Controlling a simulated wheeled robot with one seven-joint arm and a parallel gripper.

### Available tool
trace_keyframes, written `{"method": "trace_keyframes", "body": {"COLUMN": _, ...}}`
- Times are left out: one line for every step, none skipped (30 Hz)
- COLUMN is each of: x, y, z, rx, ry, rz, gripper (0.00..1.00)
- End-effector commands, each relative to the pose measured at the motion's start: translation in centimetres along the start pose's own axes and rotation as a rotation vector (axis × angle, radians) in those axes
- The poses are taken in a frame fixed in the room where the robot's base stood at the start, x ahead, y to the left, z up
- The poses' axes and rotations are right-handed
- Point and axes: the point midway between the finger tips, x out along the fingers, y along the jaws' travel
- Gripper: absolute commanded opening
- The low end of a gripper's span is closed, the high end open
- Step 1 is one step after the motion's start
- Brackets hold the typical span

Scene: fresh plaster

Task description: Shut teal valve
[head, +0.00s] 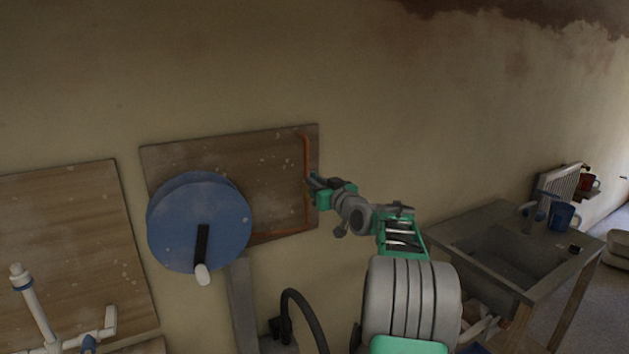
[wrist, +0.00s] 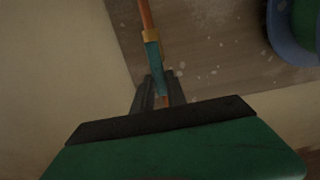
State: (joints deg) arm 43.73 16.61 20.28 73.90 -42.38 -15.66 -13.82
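The copper pipe (head: 307,153) runs down the right side of a wooden board in the head view. In the wrist view a brass fitting (wrist: 151,35) sits on the pipe (wrist: 146,14), with a teal valve handle (wrist: 154,56) that lies roughly along the pipe. My gripper (wrist: 160,84) is open, its two dark fingers on either side of the handle's near end, with gaps showing. I cannot tell whether either finger touches the handle. In the head view my gripper (head: 311,186) is at the pipe and hides the valve.
A blue reel (head: 190,222) with a black crank and white knob stands out from the board (head: 270,185), left of my gripper. A sink bench (head: 480,235) with a blue mug (head: 563,217) is at the right. White pipework (head: 40,310) is at the lower left.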

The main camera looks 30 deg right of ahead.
Motion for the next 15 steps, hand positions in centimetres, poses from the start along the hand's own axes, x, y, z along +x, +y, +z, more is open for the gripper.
{"method": "trace_keyframes", "body": {"x": -0.01, "y": 0.02, "z": 0.00, "rx": 0.000, "ry": 0.000, "rz": 0.000, "gripper": 0.11}}
{"method": "trace_keyframes", "body": {"x": -0.01, "y": 0.02, "z": -0.01, "rx": 0.000, "ry": 0.000, "rz": 0.000, "gripper": 0.09}}
{"method": "trace_keyframes", "body": {"x": -0.01, "y": 0.02, "z": -0.01, "rx": 0.000, "ry": 0.000, "rz": 0.000, "gripper": 0.05}}
{"method": "trace_keyframes", "body": {"x": -0.01, "y": 0.02, "z": -0.01, "rx": 0.000, "ry": 0.000, "rz": 0.000, "gripper": 0.03}}
{"method": "trace_keyframes", "body": {"x": -0.01, "y": 0.02, "z": 0.00, "rx": 0.000, "ry": 0.000, "rz": 0.000, "gripper": 0.00}}
{"method": "trace_keyframes", "body": {"x": -0.02, "y": 0.02, "z": 0.00, "rx": 0.000, "ry": 0.000, "rz": 0.000, "gripper": 0.00}}
{"method": "trace_keyframes", "body": {"x": -0.02, "y": 0.02, "z": 0.00, "rx": 0.000, "ry": 0.000, "rz": 0.000, "gripper": 0.00}}
{"method": "trace_keyframes", "body": {"x": -0.02, "y": 0.02, "z": 0.00, "rx": 0.000, "ry": 0.000, "rz": 0.000, "gripper": 0.00}}
{"method": "trace_keyframes", "body": {"x": -0.02, "y": 0.02, "z": 0.00, "rx": 0.000, "ry": 0.000, "rz": 0.000, "gripper": 0.00}}
{"method": "trace_keyframes", "body": {"x": -0.02, "y": 0.02, "z": 0.00, "rx": 0.000, "ry": 0.000, "rz": 0.000, "gripper": 0.00}}
{"method": "trace_keyframes", "body": {"x": -0.02, "y": 0.04, "z": -0.02, "rx": 0.003, "ry": 0.000, "rz": 0.001, "gripper": 0.00}}
{"method": "trace_keyframes", "body": {"x": -0.02, "y": 0.13, "z": -0.07, "rx": 0.021, "ry": 0.000, "rz": 0.001, "gripper": 0.00}}
{"method": "trace_keyframes", "body": {"x": -0.02, "y": 0.27, "z": -0.12, "rx": 0.052, "ry": -0.001, "rz": 0.001, "gripper": 0.00}}
{"method": "trace_keyframes", "body": {"x": -0.02, "y": 0.47, "z": -0.16, "rx": 0.097, "ry": -0.001, "rz": 0.001, "gripper": 0.00}}
{"method": "trace_keyframes", "body": {"x": -0.01, "y": 0.82, "z": -0.16, "rx": 0.179, "ry": -0.002, "rz": 0.001, "gripper": 0.00}}
